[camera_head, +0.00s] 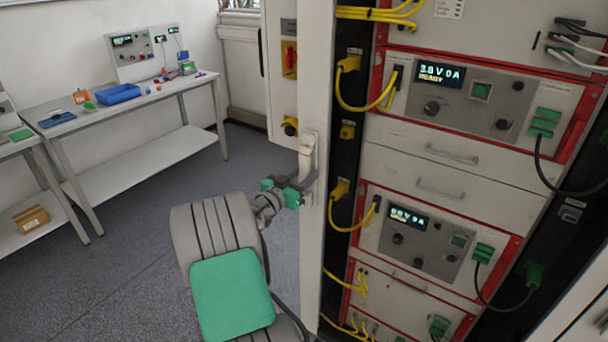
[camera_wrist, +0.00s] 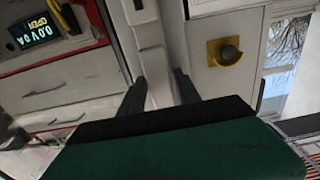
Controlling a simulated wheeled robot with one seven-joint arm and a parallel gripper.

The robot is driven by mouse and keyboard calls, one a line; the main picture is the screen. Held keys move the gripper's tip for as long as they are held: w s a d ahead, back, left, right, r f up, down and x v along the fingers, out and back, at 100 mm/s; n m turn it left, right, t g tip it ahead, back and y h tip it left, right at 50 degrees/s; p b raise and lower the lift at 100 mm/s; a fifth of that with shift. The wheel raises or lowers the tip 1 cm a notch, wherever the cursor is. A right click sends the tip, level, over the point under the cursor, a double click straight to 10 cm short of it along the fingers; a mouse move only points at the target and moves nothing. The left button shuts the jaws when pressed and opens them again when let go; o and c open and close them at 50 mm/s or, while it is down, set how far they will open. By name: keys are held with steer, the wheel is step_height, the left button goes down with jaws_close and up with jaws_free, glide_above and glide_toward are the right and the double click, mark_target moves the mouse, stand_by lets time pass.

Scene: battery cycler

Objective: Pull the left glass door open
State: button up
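A pale upright door frame bar (camera_head: 317,90) crosses the middle of the head view in front of the rack. It carries a white vertical handle (camera_head: 308,152) on its left side. I cannot tell where the glass lies or how far the door stands open. My gripper (camera_head: 303,188) is at the lower part of the handle.
The rack (camera_head: 420,160) with red-edged units and yellow cables stands right of the bar. A grey panel with a red-and-yellow switch (camera_head: 289,60) is behind the bar. A white bench (camera_head: 140,97) stands far left. The floor (camera_head: 130,240) between is clear.

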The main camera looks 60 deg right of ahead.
jaws_close()
stand_by(1.1)
